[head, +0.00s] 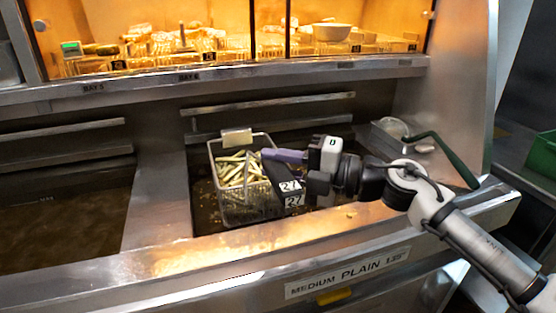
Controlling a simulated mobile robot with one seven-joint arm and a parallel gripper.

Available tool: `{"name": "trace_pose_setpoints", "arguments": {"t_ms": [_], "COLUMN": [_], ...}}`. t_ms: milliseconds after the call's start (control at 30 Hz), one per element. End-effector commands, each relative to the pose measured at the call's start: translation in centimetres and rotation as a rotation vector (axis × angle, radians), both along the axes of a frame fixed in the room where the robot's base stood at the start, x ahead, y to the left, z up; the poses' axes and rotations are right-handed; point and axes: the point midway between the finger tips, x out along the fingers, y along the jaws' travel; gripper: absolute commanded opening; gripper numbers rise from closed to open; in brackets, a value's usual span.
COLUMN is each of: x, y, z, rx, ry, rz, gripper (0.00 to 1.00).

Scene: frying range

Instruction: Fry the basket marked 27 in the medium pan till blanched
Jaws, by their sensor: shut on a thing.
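The wire basket marked 27 (232,205) holds pale cut fries (238,170) and is in the opening of the medium pan (205,215), whose front carries a label reading MEDIUM PLAIN 135°. Its dark handle side bears two white 27 tags (291,192). My gripper (290,160) comes in from the right and is shut on the basket's handle; its fingertips are partly hidden. A pale tab (236,138) stands at the basket's back rim. I cannot tell how deep the basket sits in the oil.
Another pan with brown oil (65,220) lies to the left, past a steel divider (160,200). A lit shelf with several baskets (200,50) runs above, marked BAY 5 and BAY 6. A dark green handle (445,155) rises at the right. A green crate (543,153) stands far right.

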Motion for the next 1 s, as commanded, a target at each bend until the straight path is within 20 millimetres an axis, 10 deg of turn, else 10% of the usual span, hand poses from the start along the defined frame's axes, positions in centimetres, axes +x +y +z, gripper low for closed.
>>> {"name": "trace_pose_setpoints", "arguments": {"t_ms": [1000], "x": [0.0], "y": [0.0], "z": [-12.9], "rx": [0.0], "ry": [-0.002], "rz": [0.0], "gripper": [0.0]}}
